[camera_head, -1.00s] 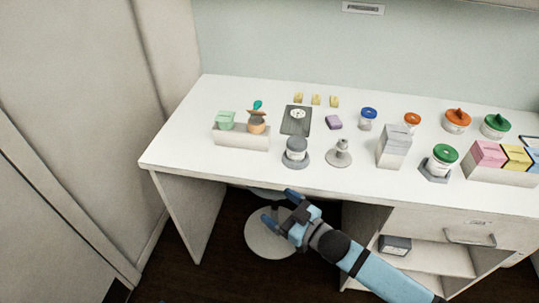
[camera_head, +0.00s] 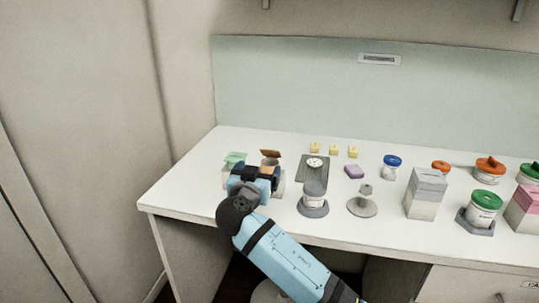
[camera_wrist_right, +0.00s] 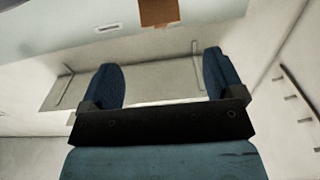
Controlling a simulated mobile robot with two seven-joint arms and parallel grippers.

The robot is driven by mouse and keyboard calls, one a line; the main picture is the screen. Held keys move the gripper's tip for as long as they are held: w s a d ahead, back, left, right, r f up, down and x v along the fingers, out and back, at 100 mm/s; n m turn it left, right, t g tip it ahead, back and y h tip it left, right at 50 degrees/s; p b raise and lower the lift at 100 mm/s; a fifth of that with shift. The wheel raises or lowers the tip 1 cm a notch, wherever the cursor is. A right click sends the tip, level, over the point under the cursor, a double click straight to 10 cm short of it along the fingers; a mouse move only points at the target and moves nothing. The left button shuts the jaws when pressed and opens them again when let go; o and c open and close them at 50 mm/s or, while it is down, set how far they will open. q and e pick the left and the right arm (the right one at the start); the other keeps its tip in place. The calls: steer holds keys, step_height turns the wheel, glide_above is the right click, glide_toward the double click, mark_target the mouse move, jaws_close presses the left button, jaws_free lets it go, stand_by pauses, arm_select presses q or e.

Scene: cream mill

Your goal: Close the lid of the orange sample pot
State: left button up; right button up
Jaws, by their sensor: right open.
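The orange sample pot (camera_head: 269,163) sits in the right part of a small pale holder near the left end of the bench. Its brown-orange lid (camera_head: 271,154) stands raised, tilted above the pot. My right gripper (camera_head: 256,170) is just in front of the holder and hides much of it and the pot's lower part. In the right wrist view its two blue fingers (camera_wrist_right: 160,78) are wide apart with nothing between them. A flat brown-orange piece, apparently the lid (camera_wrist_right: 159,12), shows beyond the fingertips at the top edge. My left gripper is not in view.
A green pot (camera_head: 236,158) is close at the gripper's left. The bench's front left (camera_head: 180,200) is clear.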

mark_target(270, 153)
steer(key=x, duration=1.1)
steer(key=shift+w+f, duration=0.1)
steer(key=c, duration=0.9)
steer(key=f+b, duration=0.1)
steer(key=b, duration=0.1)
steer(key=shift+b, duration=0.35)
steer(key=shift+f+t+b, duration=0.15)
steer(key=shift+t+b, duration=0.25)
steer(key=shift+b, duration=1.15)
steer(key=b, duration=0.2)
steer(key=t+b, duration=0.1)
steer(key=b, duration=0.1)
steer(key=shift+s+a+f+h, duration=0.1)
steer(key=shift+s+h, duration=0.2)
steer(key=shift+h, duration=0.1)
steer(key=shift+s+t+b, duration=0.1)
steer(key=shift+t+b, duration=0.3)
steer(key=shift+b, duration=0.25)
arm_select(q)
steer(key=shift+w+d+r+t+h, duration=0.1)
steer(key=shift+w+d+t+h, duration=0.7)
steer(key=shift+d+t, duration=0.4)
arm_select(e)
steer(key=shift+r, duration=0.25)
